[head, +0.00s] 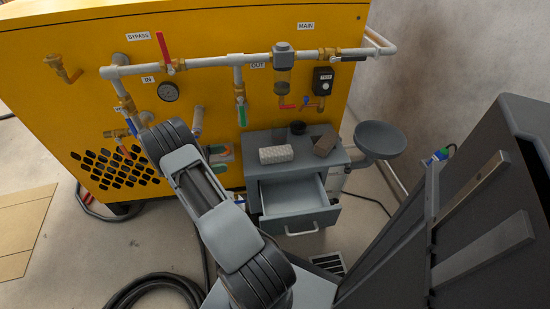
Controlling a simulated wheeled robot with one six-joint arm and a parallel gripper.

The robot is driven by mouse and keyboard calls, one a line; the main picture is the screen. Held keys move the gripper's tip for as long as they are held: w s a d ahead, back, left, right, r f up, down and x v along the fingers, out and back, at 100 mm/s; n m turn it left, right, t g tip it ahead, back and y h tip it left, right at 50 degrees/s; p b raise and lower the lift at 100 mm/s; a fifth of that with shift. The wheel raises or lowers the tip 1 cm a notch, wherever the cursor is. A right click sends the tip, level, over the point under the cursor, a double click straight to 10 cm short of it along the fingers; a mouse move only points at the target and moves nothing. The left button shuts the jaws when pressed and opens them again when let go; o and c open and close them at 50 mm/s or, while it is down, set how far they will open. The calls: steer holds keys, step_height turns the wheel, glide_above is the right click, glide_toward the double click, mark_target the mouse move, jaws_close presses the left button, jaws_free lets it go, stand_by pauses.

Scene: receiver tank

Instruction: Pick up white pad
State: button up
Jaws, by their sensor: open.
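The white pad (276,154) lies on top of the grey cabinet (262,138), toward its front left. It is a pale, textured, block-like piece. My arm reaches up from the bottom of the head view, to the left of the cabinet. Nothing covers the pad.
A brown block (325,145) and a small black cup (298,127) share the cabinet top. The cabinet drawer (300,215) is open and looks empty. A grey bowl (380,139) stands right. The yellow machine (215,30) with pipes and valves is behind.

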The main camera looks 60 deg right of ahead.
steer(key=b, duration=0.2)
glide_toward(259, 161)
steer(key=shift+g, duration=0.3)
steer(key=s+d+r, duration=0.1)
steer(key=s, duration=0.1)
steer(key=s+d+r, duration=0.1)
steer(key=d+r, duration=0.1)
steer(key=shift+s+r, duration=0.3)
steer(key=shift+s, duration=0.1)
steer(key=x, duration=0.2)
steer(key=b+x, duration=0.1)
steer(key=x, duration=0.1)
steer(key=shift+f, duration=0.2)
steer(key=shift+s+d+r+b, duration=0.1)
steer(key=shift+s+d+b, duration=0.25)
steer(key=shift+s+d, duration=0.1)
steer(key=c, duration=1)
